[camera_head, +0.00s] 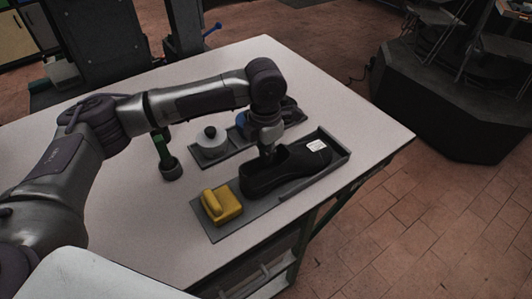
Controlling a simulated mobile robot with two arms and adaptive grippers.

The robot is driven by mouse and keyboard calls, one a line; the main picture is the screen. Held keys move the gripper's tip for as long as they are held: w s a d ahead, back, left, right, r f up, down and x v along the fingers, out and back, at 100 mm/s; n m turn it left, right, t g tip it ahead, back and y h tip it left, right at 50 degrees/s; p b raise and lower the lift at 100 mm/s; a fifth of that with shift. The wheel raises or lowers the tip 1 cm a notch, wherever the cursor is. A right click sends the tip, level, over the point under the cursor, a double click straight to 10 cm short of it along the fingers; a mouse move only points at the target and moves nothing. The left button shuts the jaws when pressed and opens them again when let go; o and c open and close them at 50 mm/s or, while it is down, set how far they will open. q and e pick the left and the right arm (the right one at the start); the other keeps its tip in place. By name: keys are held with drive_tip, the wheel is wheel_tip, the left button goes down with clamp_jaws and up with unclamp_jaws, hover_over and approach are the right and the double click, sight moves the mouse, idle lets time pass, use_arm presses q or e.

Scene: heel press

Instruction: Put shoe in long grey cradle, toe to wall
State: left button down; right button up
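A black shoe (287,171) with a white label lies lengthwise in or on the long grey cradle (262,226), towards its right end, close to the raised wall (339,150) there. I cannot tell whether it touches that wall or is fully seated, and the dark shape does not clearly show which end is the toe. My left gripper (268,152) points down at the far side of the shoe, by its upper edge. Its fingertips are small, dark and partly hidden, so I cannot tell whether they hold the shoe. My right gripper is out of view.
A yellow block with a handle (221,204) sits at the cradle's left end. Behind are a second grey cradle (231,149), a pale round weight with a black knob (212,144), a blue item (242,121) and a green-handled tool (165,152). The table's right side is clear.

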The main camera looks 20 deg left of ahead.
use_arm(q)
drive_tip(key=c, duration=1.8)
unclamp_jaws()
drive_tip(key=shift+f, duration=0.15)
drive_tip(key=o, duration=0.5)
wheel_tip(320, 180, up, 12)
drive_tip(key=shift+a+r+b, duration=0.1)
drive_tip(key=shift+r+b, duration=0.1)
drive_tip(key=shift+b, duration=1)
